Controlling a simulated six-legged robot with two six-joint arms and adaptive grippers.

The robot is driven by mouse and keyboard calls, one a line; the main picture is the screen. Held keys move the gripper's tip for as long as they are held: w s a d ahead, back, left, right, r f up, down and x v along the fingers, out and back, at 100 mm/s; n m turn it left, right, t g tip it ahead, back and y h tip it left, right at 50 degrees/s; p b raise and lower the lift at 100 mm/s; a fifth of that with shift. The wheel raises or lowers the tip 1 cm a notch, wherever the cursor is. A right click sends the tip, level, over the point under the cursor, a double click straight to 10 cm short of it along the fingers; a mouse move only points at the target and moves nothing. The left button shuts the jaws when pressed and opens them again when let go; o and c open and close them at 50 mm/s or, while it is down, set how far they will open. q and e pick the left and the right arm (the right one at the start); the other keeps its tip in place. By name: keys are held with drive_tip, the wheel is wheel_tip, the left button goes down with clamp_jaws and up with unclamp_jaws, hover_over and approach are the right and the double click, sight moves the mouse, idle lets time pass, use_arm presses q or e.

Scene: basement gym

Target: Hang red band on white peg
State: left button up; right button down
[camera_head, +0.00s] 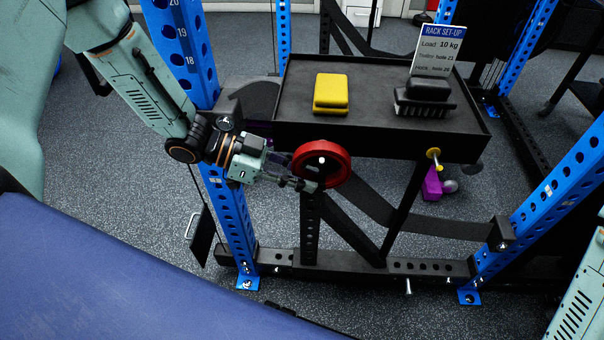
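The red band (341,176) shows as a thick round ring at the front left edge of the black tray. A small white round end, which looks like the white peg (322,160), shows inside the ring. The ring appears to be around it, but I cannot tell how far on it sits. My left gripper (303,182) reaches in from the left, with its fingers at the ring's lower left side. The ring partly hides the fingers, so I cannot tell whether they grip it. My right gripper is not in view; only part of my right arm shows at the lower right.
The black tray (375,130) holds a yellow block (331,94), a dark brush-like object (425,98) and a sign (438,50). Blue rack posts (226,205) stand either side; a blue padded surface (110,275) fills the lower left.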

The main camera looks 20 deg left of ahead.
use_arm(q)
drive_tip(key=o, duration=0.5)
drive_tip(key=v, duration=1.2)
idle(0.4)
drive_tip(key=shift+s, duration=0.1)
